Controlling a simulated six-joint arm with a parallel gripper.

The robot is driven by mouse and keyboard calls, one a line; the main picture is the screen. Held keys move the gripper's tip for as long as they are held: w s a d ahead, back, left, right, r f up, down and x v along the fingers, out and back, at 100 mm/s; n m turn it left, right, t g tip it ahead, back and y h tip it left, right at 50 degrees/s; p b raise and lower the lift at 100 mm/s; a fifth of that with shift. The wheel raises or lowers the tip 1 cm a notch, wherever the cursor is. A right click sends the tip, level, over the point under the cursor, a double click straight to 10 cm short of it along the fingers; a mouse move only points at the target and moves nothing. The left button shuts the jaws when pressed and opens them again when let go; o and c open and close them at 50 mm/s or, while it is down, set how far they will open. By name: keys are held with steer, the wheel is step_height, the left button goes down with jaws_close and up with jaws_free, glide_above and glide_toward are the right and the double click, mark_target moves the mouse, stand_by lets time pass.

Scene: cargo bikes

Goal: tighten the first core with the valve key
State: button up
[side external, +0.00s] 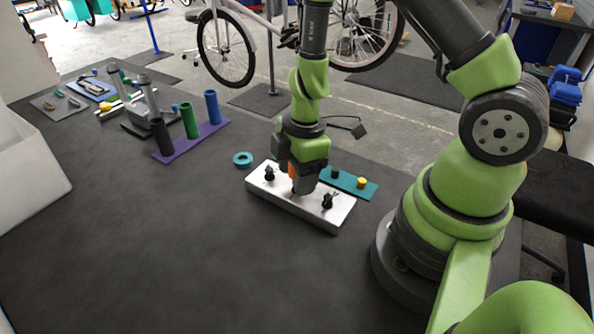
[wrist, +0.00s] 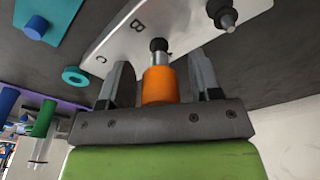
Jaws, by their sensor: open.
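The orange valve key (wrist: 160,86) stands between the fingers of my gripper (wrist: 160,82), with a finger on each side and gaps visible. Its silver shaft meets a black valve stem on the white plate (wrist: 185,25); whether it is seated cannot be told. My gripper is open, pointing down over the middle of the plate (side external: 318,215) in the side view (side external: 297,188). Two black valve stems, a left one (side external: 269,173) and a right one (side external: 327,201), show on the plate. Letters B and C mark the plate in the wrist view.
A teal ring (side external: 243,159) lies left of the plate. A teal strip (side external: 347,188) with a dark piece and a yellow piece lies behind it. A purple strip (side external: 202,138) holds upright tubes further back left. The front of the dark mat is clear.

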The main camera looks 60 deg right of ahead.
steer(key=n, duration=0.6)
steer(key=shift+n+g, duration=0.4)
steer(key=n, duration=0.5)
steer(key=shift+g, duration=0.3)
steer(key=shift+c, duration=0.2)
steer(key=c, duration=1)
steer(key=m, duration=0.5)
steer(key=shift+m+t, duration=0.3)
steer(key=shift+t, duration=0.1)
steer(key=m, duration=0.5)
steer(key=shift+t, duration=0.3)
steer(key=shift+m, duration=0.6)
jaws_close()
